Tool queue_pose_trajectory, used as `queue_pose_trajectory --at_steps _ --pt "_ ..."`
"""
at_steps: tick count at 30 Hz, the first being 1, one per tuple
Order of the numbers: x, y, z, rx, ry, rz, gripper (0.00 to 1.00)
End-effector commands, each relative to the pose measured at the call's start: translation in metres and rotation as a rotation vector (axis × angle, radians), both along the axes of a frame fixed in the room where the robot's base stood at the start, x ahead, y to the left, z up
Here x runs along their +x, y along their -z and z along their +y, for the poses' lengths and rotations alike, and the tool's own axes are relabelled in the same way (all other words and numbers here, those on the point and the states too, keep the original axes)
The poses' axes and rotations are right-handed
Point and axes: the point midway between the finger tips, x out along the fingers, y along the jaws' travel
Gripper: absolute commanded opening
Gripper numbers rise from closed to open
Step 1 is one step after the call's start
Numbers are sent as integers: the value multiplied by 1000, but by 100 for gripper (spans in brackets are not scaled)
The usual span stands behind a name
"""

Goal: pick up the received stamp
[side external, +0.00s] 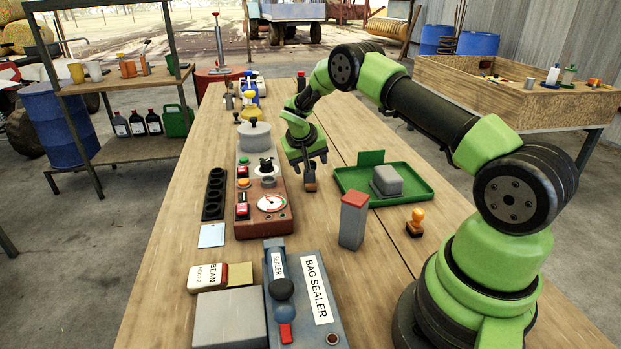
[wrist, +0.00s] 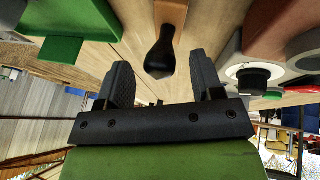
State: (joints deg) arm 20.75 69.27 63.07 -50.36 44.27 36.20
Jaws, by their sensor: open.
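A stamp with a brown block (side external: 310,186) stands on the wooden bench just below my gripper (side external: 306,170) in the side view. In the wrist view, its black handle (wrist: 160,55) lies ahead of the gap between my open fingers (wrist: 163,75). The fingers do not appear to touch it. A second stamp, with an orange handle (side external: 416,216) and a dark base, stands on the bench to the right, near my arm's base. No lettering can be read on either stamp, so I cannot tell which is the received one.
A green tray (side external: 425,190) holding a grey block (side external: 386,181) lies right of my gripper. A red-brown control box (side external: 244,221) stands close on the left. A grey post with a red top (side external: 353,225) and a bag sealer (side external: 300,320) stand nearer the camera.

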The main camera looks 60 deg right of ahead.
Motion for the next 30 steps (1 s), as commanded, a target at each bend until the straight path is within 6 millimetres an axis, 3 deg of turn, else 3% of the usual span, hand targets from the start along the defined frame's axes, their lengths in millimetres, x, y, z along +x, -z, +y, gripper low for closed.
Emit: queue_pose_trajectory --at_steps 3,11,12,19,26,30 --pt "1 13 -6 1 2 2 61" --pt "1 16 -8 -1 1 -1 61" --pt "1 16 -8 -1 1 -1 58" --pt "1 16 -8 -1 1 0 8" --pt "1 15 -8 -1 1 0 7" --pt "2 5 -8 -1 2 -3 7"
